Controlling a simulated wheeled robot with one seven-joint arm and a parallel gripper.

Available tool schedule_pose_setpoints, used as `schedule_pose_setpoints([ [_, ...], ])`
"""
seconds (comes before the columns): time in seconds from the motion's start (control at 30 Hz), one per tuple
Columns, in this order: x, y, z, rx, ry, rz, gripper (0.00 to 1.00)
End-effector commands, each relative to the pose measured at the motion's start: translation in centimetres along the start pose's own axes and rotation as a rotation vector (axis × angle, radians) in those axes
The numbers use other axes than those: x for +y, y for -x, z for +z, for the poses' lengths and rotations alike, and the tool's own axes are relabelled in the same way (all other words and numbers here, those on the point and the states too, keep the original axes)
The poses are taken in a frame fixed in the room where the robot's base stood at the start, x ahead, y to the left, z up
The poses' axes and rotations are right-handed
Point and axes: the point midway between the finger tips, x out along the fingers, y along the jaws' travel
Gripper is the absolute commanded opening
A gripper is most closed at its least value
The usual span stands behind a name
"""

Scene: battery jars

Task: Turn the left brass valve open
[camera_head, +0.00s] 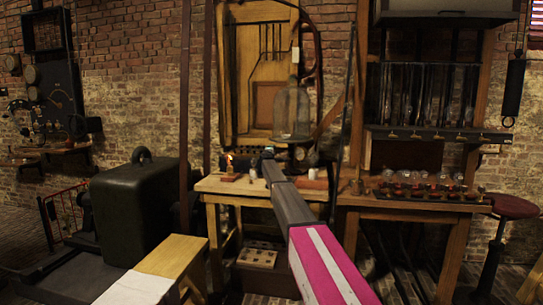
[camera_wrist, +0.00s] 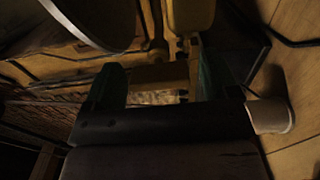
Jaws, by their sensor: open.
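My gripper (camera_head: 267,157) is at the end of my arm over the wooden workbench, just below and left of the glass bell jar (camera_head: 291,110). In the wrist view my gripper (camera_wrist: 162,85) shows two dark greenish fingers spread apart. A yellow brass-coloured fitting (camera_wrist: 162,74) with upright parts shows between and beyond the fingertips. I cannot tell whether it is the left brass valve or whether the fingers touch it. In the head view my arm and gripper hide that spot. Several small brass taps (camera_head: 415,136) line the shelf edge at right.
A pale cylinder (camera_wrist: 271,117) sits right of my gripper in the wrist view. A dark box (camera_head: 135,210) stands left. Jars (camera_head: 420,178) crowd the right bench.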

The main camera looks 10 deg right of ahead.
Motion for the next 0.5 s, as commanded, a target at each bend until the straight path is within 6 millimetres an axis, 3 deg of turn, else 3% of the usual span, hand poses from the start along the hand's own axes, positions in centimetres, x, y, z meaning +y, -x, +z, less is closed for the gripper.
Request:
schedule_pose_setpoints([
  [0.27,0.0,2.4,0.1,0.0,-0.001,0.0,0.81],
  [0.5,0.0,6.8,0.1,0.001,0.0,0.0,0.81],
])
